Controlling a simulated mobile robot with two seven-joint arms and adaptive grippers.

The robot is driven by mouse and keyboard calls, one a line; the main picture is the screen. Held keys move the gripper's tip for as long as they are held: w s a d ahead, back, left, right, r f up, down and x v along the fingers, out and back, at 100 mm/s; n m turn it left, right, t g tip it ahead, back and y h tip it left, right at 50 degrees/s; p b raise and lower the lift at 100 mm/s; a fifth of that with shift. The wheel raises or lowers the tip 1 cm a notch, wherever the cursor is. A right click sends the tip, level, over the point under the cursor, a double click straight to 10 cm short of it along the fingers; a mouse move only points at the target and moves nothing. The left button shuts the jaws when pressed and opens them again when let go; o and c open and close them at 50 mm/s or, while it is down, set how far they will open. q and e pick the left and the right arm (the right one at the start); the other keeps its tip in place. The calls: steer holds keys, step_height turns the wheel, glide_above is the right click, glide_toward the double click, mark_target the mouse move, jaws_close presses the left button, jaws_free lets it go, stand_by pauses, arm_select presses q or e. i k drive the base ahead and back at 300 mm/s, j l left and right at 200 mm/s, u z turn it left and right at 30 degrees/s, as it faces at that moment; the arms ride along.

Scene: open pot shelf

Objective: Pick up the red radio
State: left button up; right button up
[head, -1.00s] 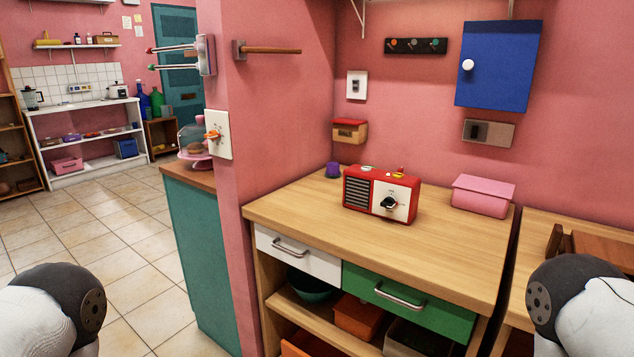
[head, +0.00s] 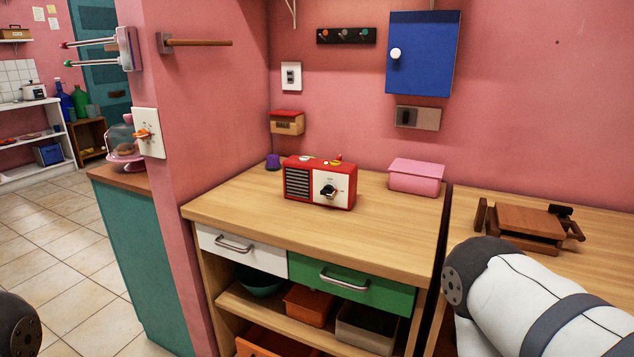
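The red radio (head: 320,182) stands upright on the wooden top of the counter (head: 385,235), near the middle of the head view. It has a black-striped speaker on its left, a white panel with a black knob on its right, and small coloured pieces on top. Nothing covers its front. My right arm comes in from the lower right, and only a small dark part of my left arm shows at the lower left edge. Neither gripper is in the picture.
A pink box (head: 416,177) stands right of the radio, and a small purple cup (head: 272,161) stands behind its left end. A pink wall rises behind. A wooden press-like item (head: 525,222) sits on the right-hand table. Bare counter lies in front of the radio.

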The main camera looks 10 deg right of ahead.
mark_target(303, 181)
steer(key=i+z, duration=0.4)
steer(key=i+j+z, duration=0.2)
steer(key=i+z, duration=0.15)
steer(key=i, duration=0.2)
steer(key=i+j+z, duration=0.4)
steer(key=k+l+z, duration=0.45)
steer(key=i+j+u, duration=0.45)
steer(key=l, duration=0.1)
